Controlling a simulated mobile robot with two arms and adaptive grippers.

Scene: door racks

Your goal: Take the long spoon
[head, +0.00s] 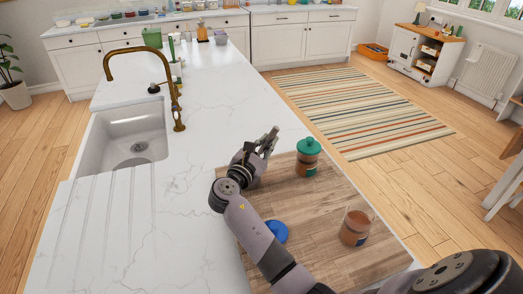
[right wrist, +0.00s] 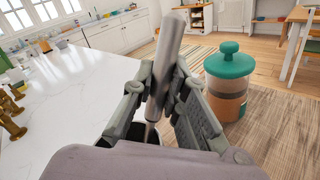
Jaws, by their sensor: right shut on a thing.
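My right gripper (head: 262,147) is over the left edge of a wooden board on the counter. It is shut on a long grey handle, which I take to be the long spoon (head: 273,132). In the right wrist view the fingers (right wrist: 160,84) clasp the handle of the long spoon (right wrist: 171,38), which points up and slightly right. A thin stem runs down below the fingers. Its lower end is hidden by the gripper, near a dark rounded shape that I cannot identify. My left gripper is not in view.
A green-lidded jar (head: 307,160) stands close right of the gripper, also in the right wrist view (right wrist: 229,98). A brown-filled glass jar (head: 355,228) and a blue round thing (head: 277,231) are on the wooden board (head: 310,225). The sink (head: 125,135) is left; the counter middle is clear.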

